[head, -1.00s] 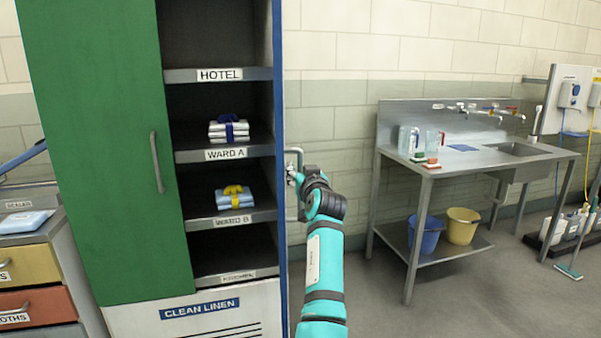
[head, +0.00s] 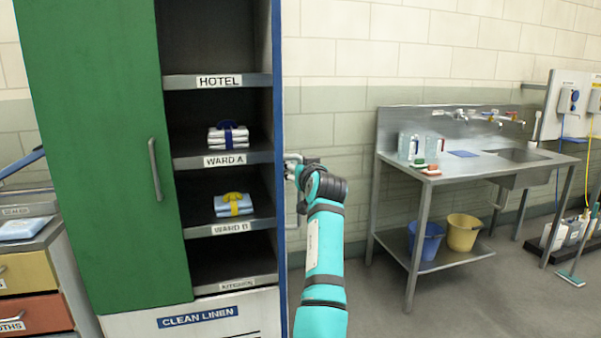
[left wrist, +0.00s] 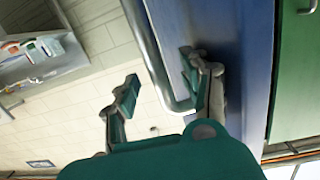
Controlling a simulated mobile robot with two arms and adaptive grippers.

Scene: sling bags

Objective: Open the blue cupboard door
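The blue cupboard door (head: 279,180) stands nearly edge-on at the right side of the cupboard, with the shelves beside it exposed. Its metal handle (head: 291,157) sticks out to the right. My left gripper (head: 299,175) is at this handle, its fingers mostly hidden behind the wrist. In the left wrist view, the blue door face (left wrist: 235,60) is at right and the handle bar (left wrist: 150,45) runs between the spread fingers of my gripper (left wrist: 160,72). The right finger is close to the door face; the left finger is apart from the bar. My right gripper is out of view.
The green door (head: 105,150) covers the cupboard's left part. Folded linen lies on the ward A shelf (head: 190,161) and below. A steel sink table (head: 470,165) with buckets (head: 425,240) stands right. Floor between cupboard and table is free.

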